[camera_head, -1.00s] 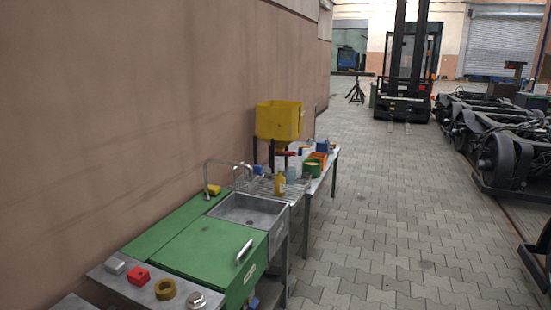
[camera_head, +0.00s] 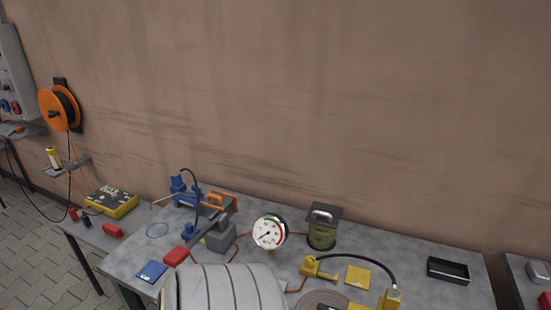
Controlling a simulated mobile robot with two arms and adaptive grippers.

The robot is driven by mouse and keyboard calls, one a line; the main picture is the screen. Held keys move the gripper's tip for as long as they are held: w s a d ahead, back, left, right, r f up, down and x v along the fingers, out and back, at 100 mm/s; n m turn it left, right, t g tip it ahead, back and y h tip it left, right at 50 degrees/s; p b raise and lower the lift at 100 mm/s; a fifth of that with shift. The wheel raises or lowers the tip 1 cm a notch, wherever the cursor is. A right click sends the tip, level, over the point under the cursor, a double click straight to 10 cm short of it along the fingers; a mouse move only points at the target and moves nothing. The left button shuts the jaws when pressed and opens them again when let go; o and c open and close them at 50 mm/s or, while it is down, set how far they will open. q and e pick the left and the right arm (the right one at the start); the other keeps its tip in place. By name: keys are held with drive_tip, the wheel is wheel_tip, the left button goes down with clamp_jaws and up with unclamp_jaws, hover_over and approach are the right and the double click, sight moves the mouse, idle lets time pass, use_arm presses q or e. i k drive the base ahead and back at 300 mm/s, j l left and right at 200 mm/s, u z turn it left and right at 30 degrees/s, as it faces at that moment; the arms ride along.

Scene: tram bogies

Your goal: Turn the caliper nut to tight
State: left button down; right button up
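I cannot make out a caliper nut in the head view. A round white pressure gauge (camera_head: 268,232) stands upright on the grey workbench (camera_head: 420,283). A yellow fitting (camera_head: 318,268) with a black hose sits on the bench right of the gauge. A dark brake-like disc (camera_head: 323,302) shows partly at the bottom edge. Neither of my grippers is in view.
A large pale ribbed cylinder (camera_head: 225,287) fills the bottom middle. A lantern-like canister (camera_head: 323,228), a black tray (camera_head: 448,270) and a blue vise-like tool (camera_head: 186,193) are on the bench. A yellow case (camera_head: 112,202) and an orange reel (camera_head: 60,108) are at left.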

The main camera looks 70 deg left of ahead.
sight(311, 259)
drive_tip(key=u, duration=1.9)
